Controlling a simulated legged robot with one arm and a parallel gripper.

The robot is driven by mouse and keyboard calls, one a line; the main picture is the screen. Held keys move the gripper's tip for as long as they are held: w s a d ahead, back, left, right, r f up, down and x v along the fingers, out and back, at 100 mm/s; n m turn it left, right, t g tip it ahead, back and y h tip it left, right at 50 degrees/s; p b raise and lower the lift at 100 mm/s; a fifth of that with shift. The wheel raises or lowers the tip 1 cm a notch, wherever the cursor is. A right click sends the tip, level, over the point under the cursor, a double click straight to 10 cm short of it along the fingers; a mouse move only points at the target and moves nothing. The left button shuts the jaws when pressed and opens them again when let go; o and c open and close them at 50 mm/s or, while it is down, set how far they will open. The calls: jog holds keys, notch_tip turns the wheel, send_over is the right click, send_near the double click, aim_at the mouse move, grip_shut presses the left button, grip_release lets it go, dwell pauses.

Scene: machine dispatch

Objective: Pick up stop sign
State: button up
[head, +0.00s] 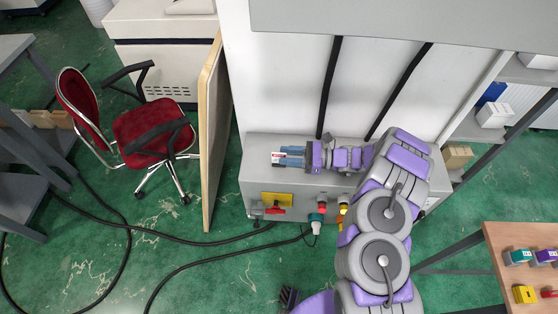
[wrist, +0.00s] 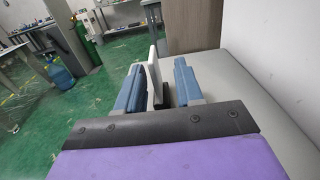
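My gripper (head: 289,156) reaches left, low over the top of a grey machine cabinet, with its two blue fingers apart. A small white piece with some red and a dark part, likely the stop sign (head: 288,154), is between the fingers. In the wrist view a thin white slab (wrist: 154,78), likely the same sign, stands slightly tilted between the fingers, close to the left one. A black part (wrist: 166,95) is low beside the right finger. Its printed face is hidden there. I cannot tell whether both fingers press on it.
The grey cabinet (head: 256,181) has a yellow-and-red switch (head: 277,201) and buttons on its front. A white wall panel (head: 285,90) rises behind it. A wooden board (head: 212,140) and a red chair (head: 150,130) stand left. A table (head: 520,275) with small blocks is lower right. Black cables cross the floor.

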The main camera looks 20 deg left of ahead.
aim_at(274, 162)
jog(key=x, duration=0.2)
jog(key=b+x, duration=0.1)
jog(key=x, duration=0.2)
jog(key=shift+s, duration=0.25)
jog(key=shift+c, duration=0.3)
jog(key=shift+d, duration=0.1)
grip_shut()
